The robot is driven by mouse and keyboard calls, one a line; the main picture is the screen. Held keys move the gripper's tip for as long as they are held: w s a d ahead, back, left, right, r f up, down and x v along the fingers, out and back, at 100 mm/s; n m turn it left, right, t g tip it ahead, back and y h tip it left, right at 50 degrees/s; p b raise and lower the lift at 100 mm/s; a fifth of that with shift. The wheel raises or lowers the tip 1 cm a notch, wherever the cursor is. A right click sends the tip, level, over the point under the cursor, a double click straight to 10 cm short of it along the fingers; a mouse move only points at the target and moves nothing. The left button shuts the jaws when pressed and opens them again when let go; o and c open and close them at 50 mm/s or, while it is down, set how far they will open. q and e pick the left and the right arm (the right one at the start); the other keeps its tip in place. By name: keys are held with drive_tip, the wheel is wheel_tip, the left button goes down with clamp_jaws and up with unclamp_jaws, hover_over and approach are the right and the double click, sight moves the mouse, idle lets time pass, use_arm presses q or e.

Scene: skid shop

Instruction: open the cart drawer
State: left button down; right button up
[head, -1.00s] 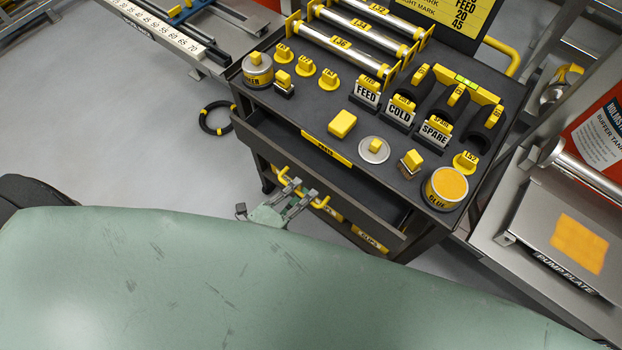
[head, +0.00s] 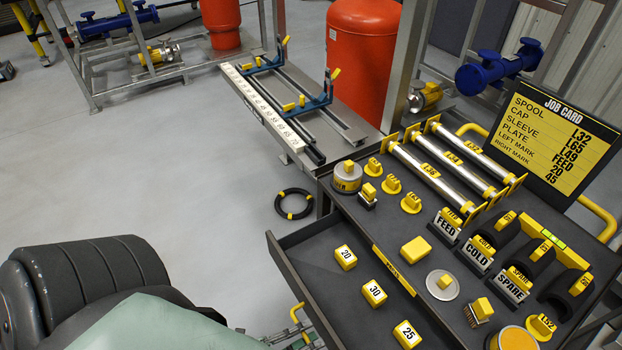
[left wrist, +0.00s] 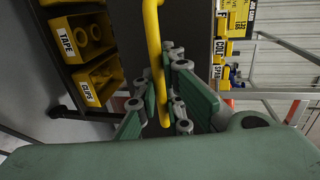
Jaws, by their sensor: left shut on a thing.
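The cart drawer (head: 312,257) is pulled out from the dark cart (head: 352,207) in the head view. Yellow blocks marked 20 (head: 345,257), 30 (head: 374,293) and 25 (head: 407,333) lie inside it. My left gripper (head: 290,338) shows only in part at the bottom edge, by the yellow drawer handle (head: 296,313). In the left wrist view, my left gripper (left wrist: 168,100) is shut on the yellow handle (left wrist: 153,40), with its fingers on either side of the bar. My right gripper is in neither view.
The cart top carries rollers (head: 430,170), labelled stands (head: 478,253) and a yellow block (head: 414,249). A job card (head: 552,135) stands behind. A black ring (head: 294,204) lies on the floor. Yellow bins (left wrist: 95,80) sit below the drawer. The floor to the left is mostly clear.

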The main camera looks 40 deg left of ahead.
use_arm(q)
drive_tip(key=c, duration=1.8)
unclamp_jaws()
drive_tip(key=shift+c, duration=0.2)
drive_tip(key=v, duration=1.2)
